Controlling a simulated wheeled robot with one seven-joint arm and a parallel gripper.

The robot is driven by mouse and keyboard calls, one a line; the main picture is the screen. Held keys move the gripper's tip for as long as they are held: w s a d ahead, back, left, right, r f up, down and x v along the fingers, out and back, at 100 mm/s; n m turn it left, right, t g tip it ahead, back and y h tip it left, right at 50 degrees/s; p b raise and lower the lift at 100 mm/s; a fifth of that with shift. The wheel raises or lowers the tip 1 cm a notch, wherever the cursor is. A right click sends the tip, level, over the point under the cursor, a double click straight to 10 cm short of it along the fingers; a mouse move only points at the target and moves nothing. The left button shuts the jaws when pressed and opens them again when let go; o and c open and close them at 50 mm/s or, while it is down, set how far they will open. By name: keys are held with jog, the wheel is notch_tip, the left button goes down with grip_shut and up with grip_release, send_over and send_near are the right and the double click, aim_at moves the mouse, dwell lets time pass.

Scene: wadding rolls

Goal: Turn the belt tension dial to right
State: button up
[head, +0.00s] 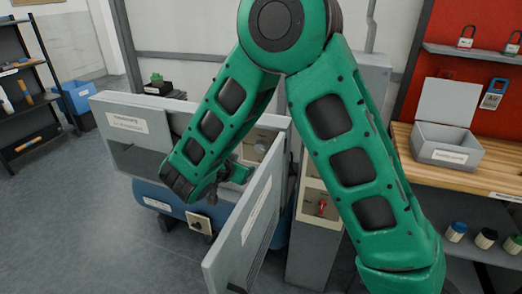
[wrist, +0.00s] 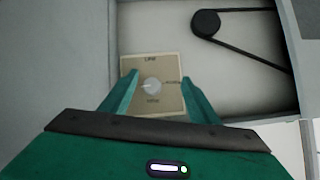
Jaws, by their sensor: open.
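The belt tension dial (wrist: 152,87) is a small pale round knob on a square beige plate (wrist: 170,66) with small dark labels, fixed to the back wall inside the grey housing. In the head view the plate (head: 261,148) shows partly past my arm. My gripper (wrist: 161,74) is open, with its two green fingers on either side of the knob in the wrist view. I cannot tell whether they touch it. In the head view my gripper (head: 238,172) reaches into the housing, mostly hidden by my arm. A pale mark on the knob seems to point left.
A black pulley with a belt (wrist: 206,22) is right of the plate. The housing's open grey door (head: 245,232) stands out at the front. A grey post with a red switch (head: 321,207) is to the right, near a wooden bench (head: 480,181) with a grey box (head: 446,153).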

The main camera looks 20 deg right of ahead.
aim_at(259, 148)
jog(key=w+d, duration=0.3)
jog(key=w+d+f+t+h, duration=0.1)
jog(key=w+d, duration=0.2)
jog(key=w, duration=0.1)
jog(key=w+d+f+h, duration=0.1)
jog(key=w+d, duration=0.2)
jog(key=w, duration=0.1)
jog(key=shift+d, duration=0.35)
jog(key=shift+c, duration=0.2)
jog(key=c, duration=1)
jog(key=shift+s+d, duration=0.1)
jog(key=shift+d, duration=0.2)
jog(key=shift+a, duration=0.25)
